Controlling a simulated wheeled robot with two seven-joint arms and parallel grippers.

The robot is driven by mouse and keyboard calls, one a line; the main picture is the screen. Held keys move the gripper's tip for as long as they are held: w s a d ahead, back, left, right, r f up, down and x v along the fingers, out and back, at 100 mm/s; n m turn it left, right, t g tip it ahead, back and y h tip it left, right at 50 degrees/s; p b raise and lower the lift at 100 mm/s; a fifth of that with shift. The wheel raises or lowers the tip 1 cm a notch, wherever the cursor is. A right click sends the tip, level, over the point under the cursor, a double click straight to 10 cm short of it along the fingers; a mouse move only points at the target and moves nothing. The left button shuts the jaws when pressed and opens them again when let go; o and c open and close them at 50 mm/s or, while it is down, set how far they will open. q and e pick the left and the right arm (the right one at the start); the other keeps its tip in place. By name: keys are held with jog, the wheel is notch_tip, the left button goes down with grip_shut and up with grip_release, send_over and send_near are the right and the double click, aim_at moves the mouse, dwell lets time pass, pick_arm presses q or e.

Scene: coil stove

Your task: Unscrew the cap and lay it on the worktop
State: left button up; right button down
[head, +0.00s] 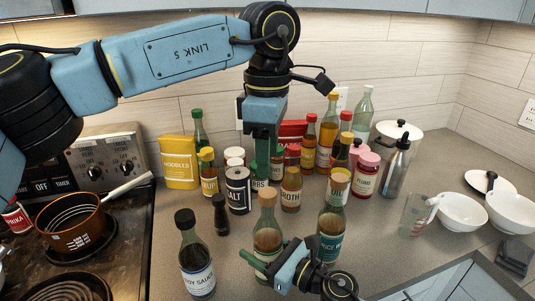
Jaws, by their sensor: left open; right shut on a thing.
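A bottle of amber liquid (267,238) with a tan cap (267,197) stands upright on the worktop near the front middle. My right gripper (264,262) comes in from the lower right and is shut on this bottle's lower body, hiding part of its label. The cap sits on top of the bottle's neck. My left gripper (262,165) points straight down from above, open and empty, seen edge-on. Its tips show just above and behind the cap in the picture; the exact gap is hard to tell.
A stove with a copper pot (72,228) is at left. White bowls (463,213) are at right. Bare worktop (385,245) shows at centre right.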

aim_at(268, 192)
pick_arm(q)
jog(key=m, duration=0.7)
jog(key=shift+m, duration=0.3)
jog(key=m, duration=0.8)
jog(key=shift+m, duration=0.4)
jog(key=shift+f, duration=4)
jog(key=shift+c, duration=0.2)
